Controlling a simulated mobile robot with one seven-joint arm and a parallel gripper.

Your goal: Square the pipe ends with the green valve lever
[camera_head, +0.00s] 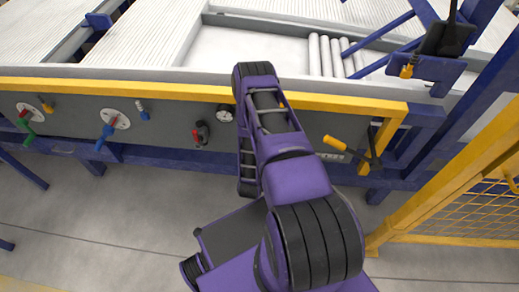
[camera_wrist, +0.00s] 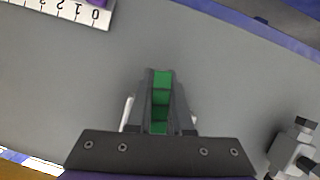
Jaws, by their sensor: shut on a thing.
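In the wrist view my gripper (camera_wrist: 160,75) is shut on a green lever (camera_wrist: 161,97), which shows between its two dark fingers against the grey panel. In the head view my purple arm reaches to the panel (camera_head: 165,122) and hides both my gripper and this lever.
A blue lever (camera_head: 103,137) and a red-handled valve (camera_head: 201,132) stand out from the panel left of my arm. A yellow-handled lever (camera_head: 335,143) is on the right. A numbered scale (camera_wrist: 60,12) and a grey fitting (camera_wrist: 295,150) flank my gripper. A yellow mesh fence (camera_head: 465,205) stands at right.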

